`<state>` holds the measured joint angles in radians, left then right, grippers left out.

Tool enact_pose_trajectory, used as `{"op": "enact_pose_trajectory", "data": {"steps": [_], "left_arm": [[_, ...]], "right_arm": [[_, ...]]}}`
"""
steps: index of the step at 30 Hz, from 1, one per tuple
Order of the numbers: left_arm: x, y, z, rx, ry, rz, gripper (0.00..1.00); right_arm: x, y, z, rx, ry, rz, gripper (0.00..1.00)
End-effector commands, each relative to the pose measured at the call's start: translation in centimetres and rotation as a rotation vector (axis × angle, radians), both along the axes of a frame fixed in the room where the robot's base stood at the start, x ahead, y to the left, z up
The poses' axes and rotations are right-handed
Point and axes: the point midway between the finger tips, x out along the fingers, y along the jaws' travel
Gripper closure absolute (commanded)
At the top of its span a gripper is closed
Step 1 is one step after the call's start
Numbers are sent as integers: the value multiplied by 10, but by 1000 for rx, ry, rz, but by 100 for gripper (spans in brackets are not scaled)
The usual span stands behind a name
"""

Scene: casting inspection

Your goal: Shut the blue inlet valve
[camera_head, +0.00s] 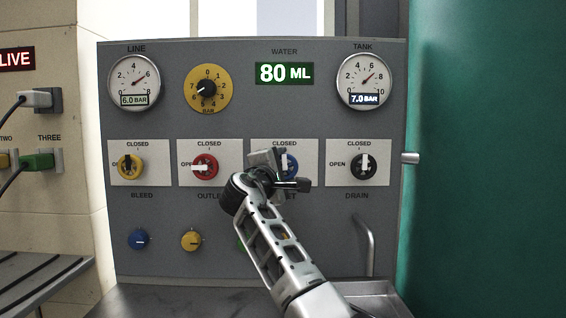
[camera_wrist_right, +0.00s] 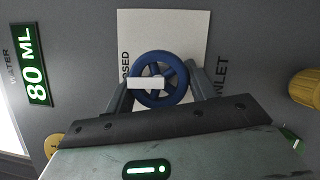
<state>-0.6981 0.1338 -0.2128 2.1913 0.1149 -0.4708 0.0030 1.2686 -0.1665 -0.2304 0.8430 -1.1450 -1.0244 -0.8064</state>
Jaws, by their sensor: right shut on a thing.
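The blue inlet valve (camera_head: 291,164) is mostly hidden behind my right gripper (camera_head: 281,172) in the head view. In the right wrist view the blue handwheel (camera_wrist_right: 178,94) is plain, on a white plate (camera_wrist_right: 190,28). Its white pointer (camera_wrist_right: 146,83) reaches from the hub towards the word CLOSED, which is partly covered. The fingers of my right gripper (camera_wrist_right: 162,97) lie on two opposite sides of the wheel and are shut on it. My left gripper is in neither view.
Beside it are the red outlet valve (camera_head: 205,167), pointer left to OPEN, and the black drain valve (camera_head: 364,166), pointer up. The yellow bleed valve (camera_head: 130,167) is at the left. The water display (camera_head: 284,73) reads 80 ML.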

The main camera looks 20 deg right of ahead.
Motion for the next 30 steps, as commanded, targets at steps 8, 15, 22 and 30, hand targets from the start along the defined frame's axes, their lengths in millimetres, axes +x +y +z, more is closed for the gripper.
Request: {"op": "enact_pose_trajectory", "data": {"steps": [8,15,22,30], "left_arm": [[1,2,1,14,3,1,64],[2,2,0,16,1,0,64],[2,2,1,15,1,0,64],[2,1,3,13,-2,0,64]], "right_arm": [[0,1,-1,69,-17,2,68],[0,1,-1,80,-21,3,67],[0,1,-1,80,-21,3,42],[0,1,0,77,-21,2,23]]}}
